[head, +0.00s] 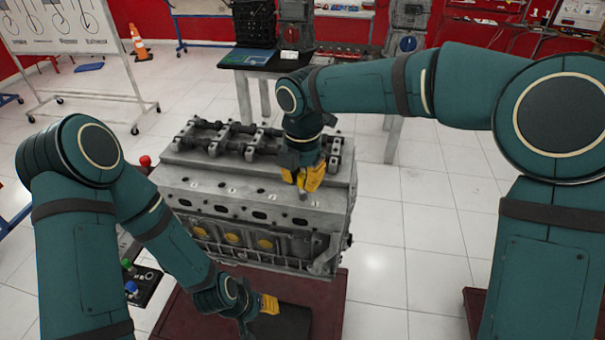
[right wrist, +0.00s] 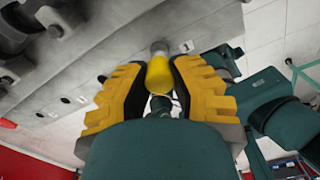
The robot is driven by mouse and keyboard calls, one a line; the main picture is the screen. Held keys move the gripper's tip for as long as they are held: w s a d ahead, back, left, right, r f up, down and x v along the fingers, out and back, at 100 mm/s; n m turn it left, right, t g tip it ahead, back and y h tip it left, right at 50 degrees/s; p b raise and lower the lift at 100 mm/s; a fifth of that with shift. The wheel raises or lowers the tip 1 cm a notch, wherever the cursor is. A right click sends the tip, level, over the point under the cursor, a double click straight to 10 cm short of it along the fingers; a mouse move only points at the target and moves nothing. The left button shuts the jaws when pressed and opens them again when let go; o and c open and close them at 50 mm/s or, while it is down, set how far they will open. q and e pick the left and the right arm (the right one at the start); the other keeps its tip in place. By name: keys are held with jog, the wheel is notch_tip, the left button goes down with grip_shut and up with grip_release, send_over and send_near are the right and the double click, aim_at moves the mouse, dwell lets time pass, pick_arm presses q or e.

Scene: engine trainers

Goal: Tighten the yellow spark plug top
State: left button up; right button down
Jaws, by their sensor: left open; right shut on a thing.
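The yellow spark plug top (right wrist: 160,75) shows in the right wrist view between the two yellow-padded fingers of my right gripper (right wrist: 160,88). The gripper is shut on it, at the engine's top edge near the mark "1". A grey tip shows at its far end. In the head view my right gripper (head: 307,178) is at the right front of the engine block (head: 235,187), and its fingers hide the yellow top. My left gripper (head: 266,305) is open, low in front of the engine near the dark red base.
The dark red stand (head: 210,314) lies under the engine. A red top (head: 145,161), a green top (head: 127,264) and a blue top (head: 131,288) stand left of the engine. A table (head: 260,60) stands behind it.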

jog(key=m+p, duration=0.1)
jog(key=m, duration=0.2)
jog(key=shift+m, duration=0.4)
jog(key=m, duration=0.3)
jog(key=shift+a+m+p, duration=0.1)
jog(key=shift+m+p, duration=0.2)
jog(key=m, duration=0.3)
jog(key=shift+m, duration=0.4)
jog(key=m, duration=0.4)
jog(key=shift+w, duration=0.1)
jog(key=m, duration=0.9)
jog(key=shift+m, duration=0.3)
jog(key=m, duration=0.4)
jog(key=shift+p, duration=0.35)
jog(key=shift+m, duration=1.8)
jog(key=shift+d+m, duration=0.2)
jog(key=shift+m, duration=0.1)
